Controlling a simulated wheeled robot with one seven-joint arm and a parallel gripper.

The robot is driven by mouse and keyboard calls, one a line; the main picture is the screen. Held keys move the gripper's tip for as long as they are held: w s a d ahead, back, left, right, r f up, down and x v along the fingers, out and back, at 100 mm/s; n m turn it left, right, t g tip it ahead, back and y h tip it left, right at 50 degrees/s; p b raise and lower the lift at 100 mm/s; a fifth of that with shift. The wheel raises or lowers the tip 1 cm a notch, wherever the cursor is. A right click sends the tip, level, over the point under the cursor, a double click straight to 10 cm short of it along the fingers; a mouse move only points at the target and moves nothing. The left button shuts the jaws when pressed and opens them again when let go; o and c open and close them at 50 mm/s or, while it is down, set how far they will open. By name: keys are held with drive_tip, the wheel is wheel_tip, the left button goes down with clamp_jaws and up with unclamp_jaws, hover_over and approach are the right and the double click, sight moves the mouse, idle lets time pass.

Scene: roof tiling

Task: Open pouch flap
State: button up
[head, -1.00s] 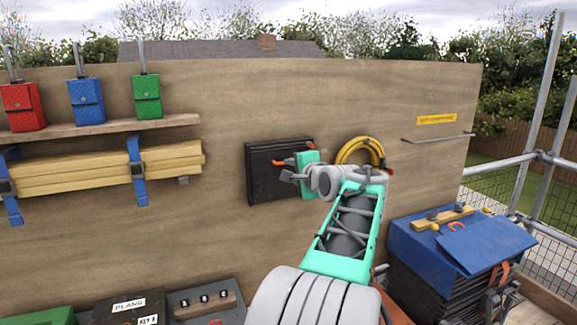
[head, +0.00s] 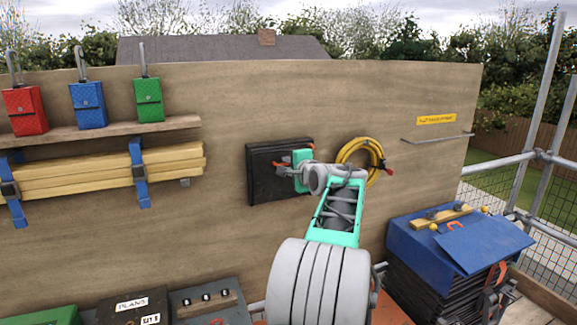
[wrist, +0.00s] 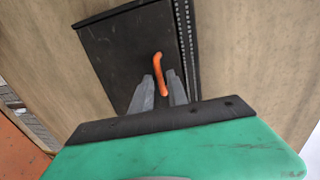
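The black pouch (head: 263,185) hangs on the plywood wall, its flat front facing me and apparently closed. In the wrist view, the dark pouch front (wrist: 122,52) has a toothed, zipper-like strip (wrist: 184,42) along its right side. An orange pull tab (wrist: 160,72) stands out from this front. My gripper (head: 282,172) is close in front of the pouch and hides part of its right side. In the wrist view my gripper (wrist: 162,88) has its two grey fingers apart, with the tab's lower end between them. Contact with the tab cannot be made out.
A yellow hose coil (head: 344,158) hangs just right of my wrist. Red (head: 24,110), blue (head: 88,105) and green (head: 148,100) pouches stand on a shelf at left, above strapped timber (head: 80,175). A blue-covered stack (head: 400,222) stands at lower right.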

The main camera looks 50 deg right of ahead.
clamp_jaws()
idle(1.1)
